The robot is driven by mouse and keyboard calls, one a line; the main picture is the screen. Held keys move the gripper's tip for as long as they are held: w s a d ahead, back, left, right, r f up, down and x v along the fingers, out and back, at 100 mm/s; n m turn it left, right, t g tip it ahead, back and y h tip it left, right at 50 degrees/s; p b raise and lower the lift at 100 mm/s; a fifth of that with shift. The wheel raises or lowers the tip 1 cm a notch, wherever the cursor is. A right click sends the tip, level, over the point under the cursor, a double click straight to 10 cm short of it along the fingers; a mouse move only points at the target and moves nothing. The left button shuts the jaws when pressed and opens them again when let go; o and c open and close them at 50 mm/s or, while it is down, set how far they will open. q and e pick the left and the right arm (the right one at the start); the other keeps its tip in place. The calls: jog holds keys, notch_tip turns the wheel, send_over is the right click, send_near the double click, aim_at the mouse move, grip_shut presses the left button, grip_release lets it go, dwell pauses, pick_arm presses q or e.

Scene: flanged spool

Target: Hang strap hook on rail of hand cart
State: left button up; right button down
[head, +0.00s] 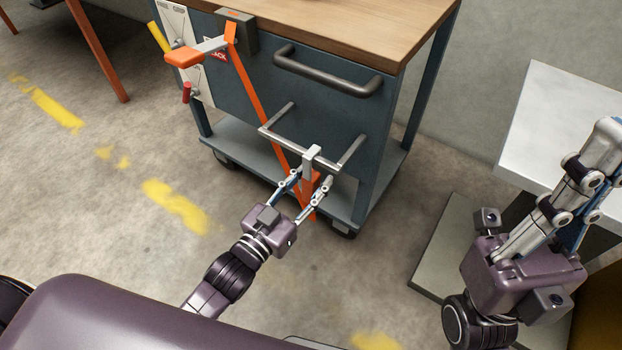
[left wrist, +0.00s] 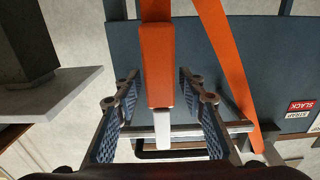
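The strap hook has a grey metal hook (head: 311,156) and an orange grip (left wrist: 157,62). In the head view the hook is at the grey rail (head: 283,140) of the hand cart (head: 335,95) and appears to sit over its front bar. Its underside contact is hidden. My left gripper (head: 304,187) is below the rail, its fingers on either side of the orange grip. The left wrist view shows narrow gaps between fingers and grip. My right gripper (head: 606,135) is at the far right, away from the cart.
A dark handle (head: 328,72) sticks out above the rail. An orange lever (head: 185,57) and a white panel (head: 184,40) are on the cart's left. A white-topped stand (head: 565,115) is at right, near my right arm. Floor left of the cart is clear.

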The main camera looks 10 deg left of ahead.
pick_arm(q)
jog(key=shift+s+f, duration=0.1)
jog(key=shift+s+a, duration=0.15)
jog(key=shift+s, duration=0.1)
jog(key=v, duration=1.1)
jog(key=shift+s, duration=0.15)
